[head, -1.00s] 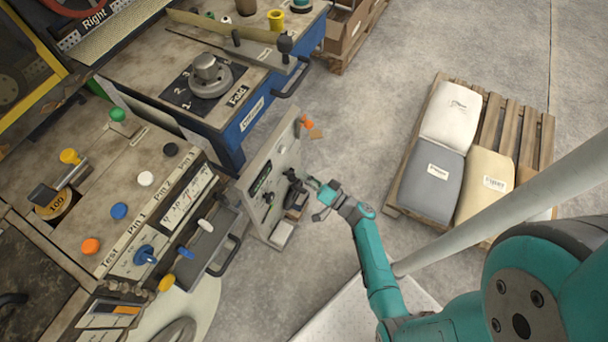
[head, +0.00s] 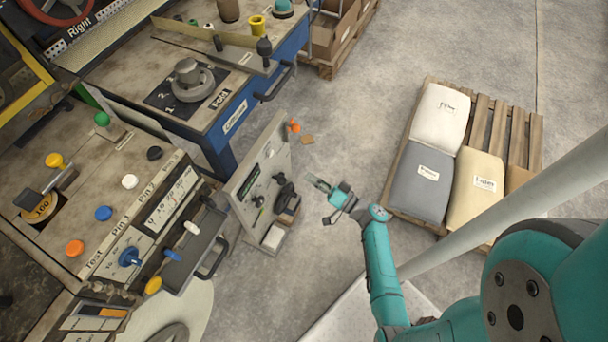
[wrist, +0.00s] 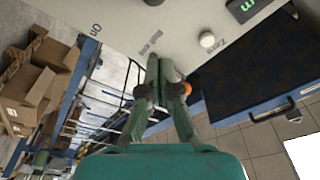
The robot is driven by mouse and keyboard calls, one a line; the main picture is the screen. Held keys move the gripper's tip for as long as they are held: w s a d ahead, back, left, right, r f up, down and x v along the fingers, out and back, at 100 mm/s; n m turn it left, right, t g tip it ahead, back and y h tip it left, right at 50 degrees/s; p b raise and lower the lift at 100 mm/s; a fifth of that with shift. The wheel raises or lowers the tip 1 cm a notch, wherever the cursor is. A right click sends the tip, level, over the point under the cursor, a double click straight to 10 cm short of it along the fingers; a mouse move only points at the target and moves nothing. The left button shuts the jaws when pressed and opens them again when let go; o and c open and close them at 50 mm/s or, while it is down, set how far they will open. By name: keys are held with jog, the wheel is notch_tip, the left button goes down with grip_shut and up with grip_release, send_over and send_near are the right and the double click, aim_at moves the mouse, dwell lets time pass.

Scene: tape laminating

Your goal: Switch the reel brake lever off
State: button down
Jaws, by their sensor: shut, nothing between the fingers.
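The upright grey control panel (head: 247,193) stands left of my gripper (head: 318,184) in the head view. Black handles (head: 284,191) and small controls are on its face. My gripper is shut and empty, apart from the panel with a gap of floor showing between. In the wrist view, the gripper (wrist: 158,66) points at the panel face (wrist: 185,18), which has an "On" label, a small label near the fingertips and a white knob (wrist: 207,40). A dark part (wrist: 153,2) is cut off at the top edge; I cannot tell whether it is the reel brake lever.
An orange piece (head: 294,126) is at the panel's far edge; an orange round part (wrist: 186,88) shows beside my finger. A workbench (head: 60,215) with coloured knobs stands left. A pallet (head: 482,120) with sacks is on the right.

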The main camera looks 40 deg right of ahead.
jog(key=shift+v, duration=2.65)
jog(key=s+a+f+g, duration=0.4)
jog(key=a+f+g, duration=0.15)
jog(key=a, duration=0.65)
jog(key=s+a+f+g+h, duration=0.1)
jog(key=s+a+g+h, duration=0.3)
jog(key=s, duration=0.6)
jog(key=s+r+n+t, duration=0.2)
jog(key=s+r, duration=0.3)
jog(key=r, duration=1)
jog(key=s+a+r+n+t, duration=0.1)
jog(key=s+r+n+t, duration=0.2)
jog(key=r, duration=1.2)
jog(key=shift+s+a+n, duration=0.35)
jog(key=shift+s+n, duration=0.8)
jog(key=shift+n, duration=0.05)
